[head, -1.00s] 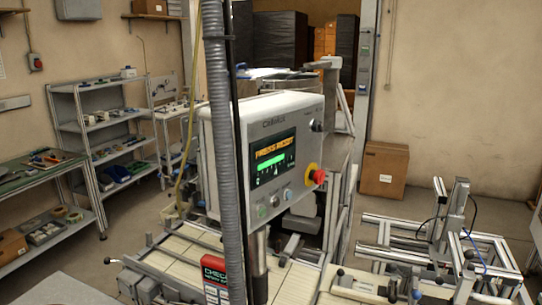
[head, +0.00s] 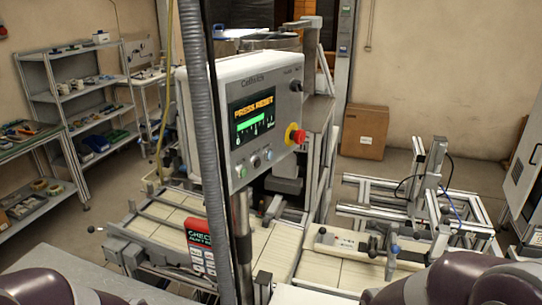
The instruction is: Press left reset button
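A light grey control panel (head: 219,110) stands on a post in the middle of the head view. Its lit screen (head: 252,118) shows orange text that seems to read "PRESS RESET" above a green bar. Below the screen is a row of small round buttons: a greenish one (head: 241,171) at the left, a bluish one (head: 256,161) in the middle and a pale one (head: 268,155) at the right. Their labels are too small to read. A red emergency stop knob (head: 298,136) on a yellow base sits to their right. Neither of my grippers shows; only dark parts of my arms show in the bottom corners.
A grey ribbed conduit (head: 203,130) runs vertically in front of the panel's left side. A red "CHECK" sign (head: 200,245) stands below it. A pale slatted conveyor (head: 180,212) lies under the panel. A metal frame (head: 430,200) stands at the right, a cardboard box (head: 365,132) behind it.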

